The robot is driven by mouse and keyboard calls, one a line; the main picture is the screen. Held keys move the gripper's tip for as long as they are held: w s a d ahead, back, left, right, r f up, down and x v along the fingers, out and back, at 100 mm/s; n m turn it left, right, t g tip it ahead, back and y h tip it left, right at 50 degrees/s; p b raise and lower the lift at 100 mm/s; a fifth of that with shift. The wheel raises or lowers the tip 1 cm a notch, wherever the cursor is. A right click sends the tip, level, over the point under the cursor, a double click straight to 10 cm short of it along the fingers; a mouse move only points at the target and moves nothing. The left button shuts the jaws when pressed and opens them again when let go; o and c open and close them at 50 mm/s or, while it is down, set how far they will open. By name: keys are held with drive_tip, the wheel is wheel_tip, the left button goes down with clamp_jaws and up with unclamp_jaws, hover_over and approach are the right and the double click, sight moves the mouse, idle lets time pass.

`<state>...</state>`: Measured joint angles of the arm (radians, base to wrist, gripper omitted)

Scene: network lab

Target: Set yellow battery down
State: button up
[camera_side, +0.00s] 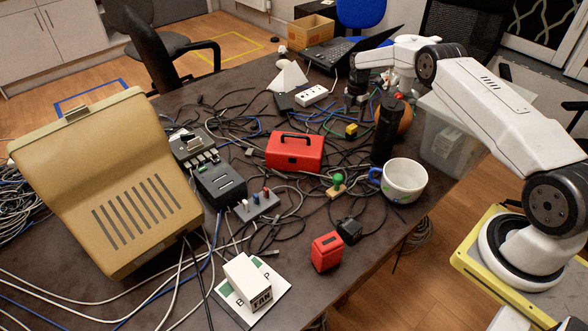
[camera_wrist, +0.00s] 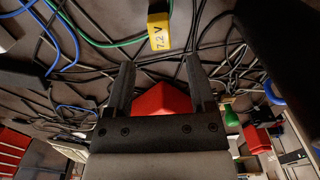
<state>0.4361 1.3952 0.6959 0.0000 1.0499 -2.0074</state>
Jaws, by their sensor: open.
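The yellow battery (camera_side: 351,131), a small block with a dark part, rests on the cable-strewn table just below my gripper (camera_side: 357,103) in the side view. In the wrist view the battery (camera_wrist: 159,31) shows its "7.2 V" marking and lies beyond the tips of my gripper (camera_wrist: 160,63), apart from both fingers. The fingers are spread open with nothing held between them. A red shape (camera_wrist: 162,101) shows in the gap behind the tips.
Cables cover much of the dark table (camera_side: 205,88). A red box (camera_side: 295,151) with a handle, a black cylinder (camera_side: 386,130), a power strip (camera_side: 311,95), an orange ball (camera_side: 405,119) and a white mug (camera_side: 404,180) stand around the battery.

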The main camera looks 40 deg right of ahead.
sight(350, 127)
drive_tip(key=shift+r, duration=2.05)
drive_tip(key=s+a+r+m+t, duration=0.1)
drive_tip(key=s+a+r+m, duration=0.4)
drive_tip(key=a, duration=0.3)
drive_tip(key=s+a+r+m, duration=0.35)
drive_tip(key=a+r, duration=0.25)
drive_tip(key=a, duration=0.3)
drive_tip(key=s+a+r+m, duration=0.1)
drive_tip(key=s+a+m, duration=0.3)
drive_tip(key=s, duration=0.6)
drive_tip(key=s+a+m+t, duration=0.1)
drive_tip(key=s+a+m, duration=0.4)
drive_tip(key=s, duration=0.5)
drive_tip(key=shift+s+a+r+t, duration=0.2)
drive_tip(key=shift+a+r+t, duration=0.1)
drive_tip(key=shift+r, duration=0.1)
